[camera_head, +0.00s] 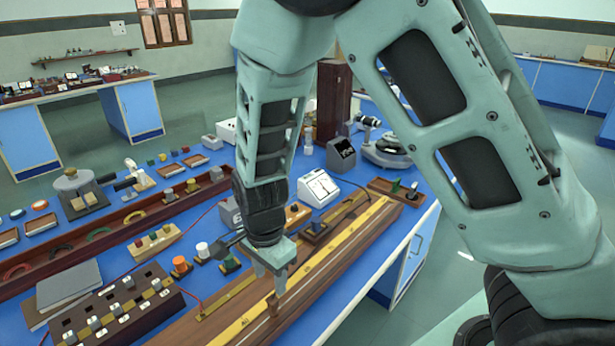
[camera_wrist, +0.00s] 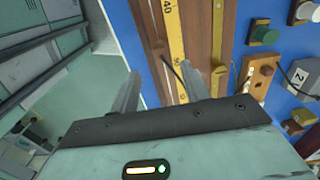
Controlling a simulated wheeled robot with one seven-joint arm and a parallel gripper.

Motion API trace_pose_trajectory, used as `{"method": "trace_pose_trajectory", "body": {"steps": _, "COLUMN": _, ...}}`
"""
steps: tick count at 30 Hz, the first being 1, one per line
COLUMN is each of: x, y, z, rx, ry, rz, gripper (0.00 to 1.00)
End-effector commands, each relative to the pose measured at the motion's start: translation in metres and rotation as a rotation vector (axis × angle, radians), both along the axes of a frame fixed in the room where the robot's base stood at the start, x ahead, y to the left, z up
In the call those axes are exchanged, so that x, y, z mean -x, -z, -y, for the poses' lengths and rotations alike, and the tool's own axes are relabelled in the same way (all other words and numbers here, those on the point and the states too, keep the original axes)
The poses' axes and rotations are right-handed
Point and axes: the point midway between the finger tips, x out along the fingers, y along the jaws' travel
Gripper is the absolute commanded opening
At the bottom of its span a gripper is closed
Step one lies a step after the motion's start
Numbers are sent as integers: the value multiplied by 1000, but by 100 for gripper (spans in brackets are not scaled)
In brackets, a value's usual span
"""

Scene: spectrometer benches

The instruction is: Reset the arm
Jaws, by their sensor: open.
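My gripper (camera_head: 277,277) hangs at the end of my arm over the blue bench, above a long wooden board with a yellow scale. Below the fingers are the yellow scale (camera_wrist: 175,45) and brown wood. In the head view the fingertips are close to a small wooden block (camera_head: 272,303) on the board; I cannot tell whether they touch it.
The blue bench (camera_head: 335,263) is crowded. A white meter (camera_head: 318,188) stands behind my gripper, and a dark box with switches (camera_head: 118,308) is at front left. A tall brown box (camera_head: 333,100) stands at the back. The floor (camera_head: 420,285) to the right is clear.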

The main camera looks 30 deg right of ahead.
Motion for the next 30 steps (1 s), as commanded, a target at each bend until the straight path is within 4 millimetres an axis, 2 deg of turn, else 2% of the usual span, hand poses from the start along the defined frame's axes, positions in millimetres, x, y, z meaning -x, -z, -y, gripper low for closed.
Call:
{"method": "trace_pose_trajectory", "body": {"steps": 1, "x": -1, "y": -15, "z": -2, "rx": -3, "ry": -2, "rz": 6, "gripper": 46}}
{"method": "trace_pose_trajectory", "body": {"steps": 3, "x": -1, "y": -30, "z": -2, "rx": -4, "ry": -3, "rz": 7, "gripper": 46}}
{"method": "trace_pose_trajectory", "body": {"steps": 9, "x": -2, "y": -63, "z": -2, "rx": -5, "ry": -1, "rz": 8, "gripper": 46}}
{"method": "trace_pose_trajectory", "body": {"steps": 15, "x": -2, "y": -77, "z": -1, "rx": -2, "ry": 1, "rz": 8, "gripper": 46}}
{"method": "trace_pose_trajectory", "body": {"steps": 22, "x": 0, "y": -79, "z": -2, "rx": -7, "ry": -16, "rz": 4, "gripper": 46}}
{"method": "trace_pose_trajectory", "body": {"steps": 26, "x": 25, "y": -89, "z": -13, "rx": -51, "ry": -229, "rz": -17, "gripper": 46}}
{"method": "trace_pose_trajectory", "body": {"steps": 30, "x": 74, "y": -111, "z": -29, "rx": -117, "ry": -683, "rz": -18, "gripper": 46}}
